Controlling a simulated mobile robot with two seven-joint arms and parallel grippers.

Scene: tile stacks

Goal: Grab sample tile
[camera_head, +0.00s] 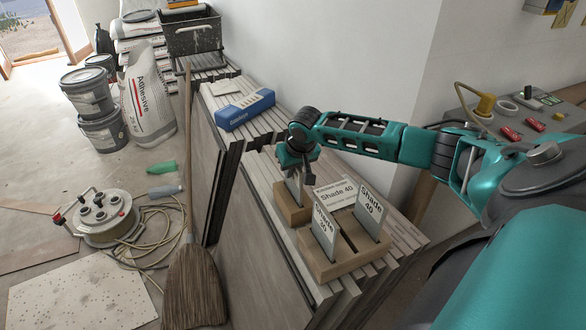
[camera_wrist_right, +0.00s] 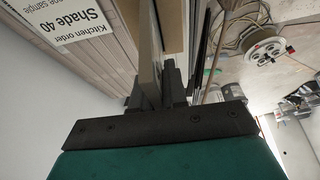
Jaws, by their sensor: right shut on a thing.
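In the right wrist view the tile (camera_wrist_right: 148,60) shows edge-on between the dark fingers (camera_wrist_right: 166,85). A wooden holder (camera_head: 335,266) in front carries two more upright tiles: one marked "Shade 40" (camera_head: 372,210) and one (camera_head: 325,228) whose number is hard to read. A "Kitchen order Shade 40" card (camera_head: 336,193) lies behind them. My left gripper is out of view.
The wall (camera_head: 370,60) rises close behind my right arm. A blue boxed tool (camera_head: 245,110) lies on the tile stack farther back. A broom (camera_head: 195,285) leans at the stack's left side. A cable reel (camera_head: 105,218) stands on the floor.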

